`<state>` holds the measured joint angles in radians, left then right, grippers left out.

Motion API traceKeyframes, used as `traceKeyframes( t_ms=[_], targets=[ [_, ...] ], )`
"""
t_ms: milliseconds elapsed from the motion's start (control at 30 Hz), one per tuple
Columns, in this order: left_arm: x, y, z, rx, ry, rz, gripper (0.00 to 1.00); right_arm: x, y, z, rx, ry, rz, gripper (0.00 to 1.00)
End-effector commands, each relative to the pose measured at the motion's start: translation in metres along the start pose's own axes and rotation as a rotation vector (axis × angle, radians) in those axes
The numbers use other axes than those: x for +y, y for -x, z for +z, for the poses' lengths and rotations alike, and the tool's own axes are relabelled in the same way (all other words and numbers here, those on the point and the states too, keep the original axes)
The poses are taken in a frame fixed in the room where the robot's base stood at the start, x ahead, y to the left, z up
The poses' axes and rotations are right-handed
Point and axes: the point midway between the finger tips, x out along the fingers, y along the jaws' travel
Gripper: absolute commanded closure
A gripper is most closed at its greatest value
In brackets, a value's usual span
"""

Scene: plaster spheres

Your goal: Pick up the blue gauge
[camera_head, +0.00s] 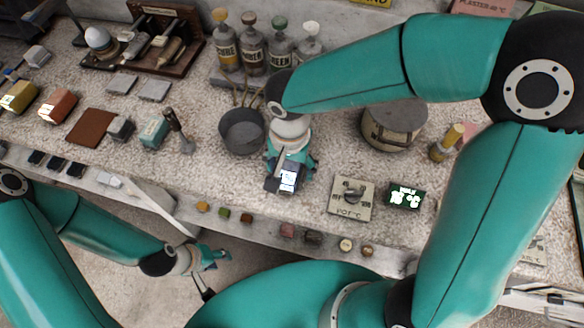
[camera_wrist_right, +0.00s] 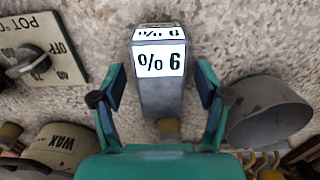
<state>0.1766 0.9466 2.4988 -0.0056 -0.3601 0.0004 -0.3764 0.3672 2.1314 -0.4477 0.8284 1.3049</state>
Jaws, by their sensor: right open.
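A blue-grey gauge (camera_wrist_right: 162,100) with a lit white face reading a percentage lies between the fingers of my right gripper (camera_wrist_right: 161,88) in the right wrist view. The gripper is open, with a gap on each side of the gauge. In the head view the gauge's lit face (camera_head: 289,177) shows below my right gripper (camera_head: 290,167), near the front of the bench; the fingers hide much of its body. My left gripper (camera_head: 218,257) is low at the left, away from the bench top; its jaws are too small to read.
A dark pot (camera_head: 241,133) stands left of my right gripper. A dial plate (camera_head: 351,197) and a green-lit display (camera_head: 404,196) lie to the right. A wax drum (camera_head: 394,127) is behind them.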

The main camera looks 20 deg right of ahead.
Motion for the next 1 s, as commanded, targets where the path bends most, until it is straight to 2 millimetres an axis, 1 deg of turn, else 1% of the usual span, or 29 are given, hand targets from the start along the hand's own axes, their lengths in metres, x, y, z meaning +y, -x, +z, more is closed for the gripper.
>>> traceKeyframes(
  t_ms=[200, 567, 600, 967, 1000],
  targets=[
    [-0.0014, -0.0039, 0.0000, 0.000, 0.000, 0.000, 0.60, -0.0001, -0.0025, -0.0001, 0.000, 0.000, -0.001, 0.25],
    [-0.0016, -0.0044, 0.0000, 0.000, 0.000, 0.000, 0.60, 0.0002, -0.0026, -0.0001, 0.000, -0.001, -0.001, 0.25],
    [-0.0016, -0.0044, -0.0001, 0.000, 0.000, 0.000, 0.60, 0.0003, -0.0026, -0.0001, 0.000, -0.001, -0.001, 0.27],
    [-0.0016, -0.0044, 0.0000, 0.000, 0.000, 0.000, 0.60, 0.0007, -0.0027, -0.0002, 0.000, -0.002, 0.000, 0.87],
    [-0.0016, -0.0044, 0.0000, 0.000, 0.000, 0.000, 0.60, 0.0007, -0.0027, -0.0002, 0.000, -0.002, 0.000, 0.93]
  ],
)
